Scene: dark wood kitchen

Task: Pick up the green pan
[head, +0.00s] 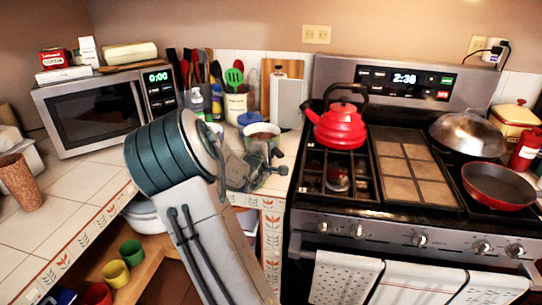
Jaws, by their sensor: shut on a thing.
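The green pan (265,150) is a small, pale green pot with a dark inside. It is at the corner of the tiled counter, left of the stove. My gripper (245,168) is at its left and near side and is shut on it. My arm and wrist hide part of the pan and the counter below it. I cannot tell whether the pan's base touches the counter.
A red kettle (340,127) and a red pan (497,186) stand on the stove. A utensil crock (236,107), a blue-lidded pot (250,119) and a white box (288,104) crowd behind the pan. A microwave (98,112) stands at left.

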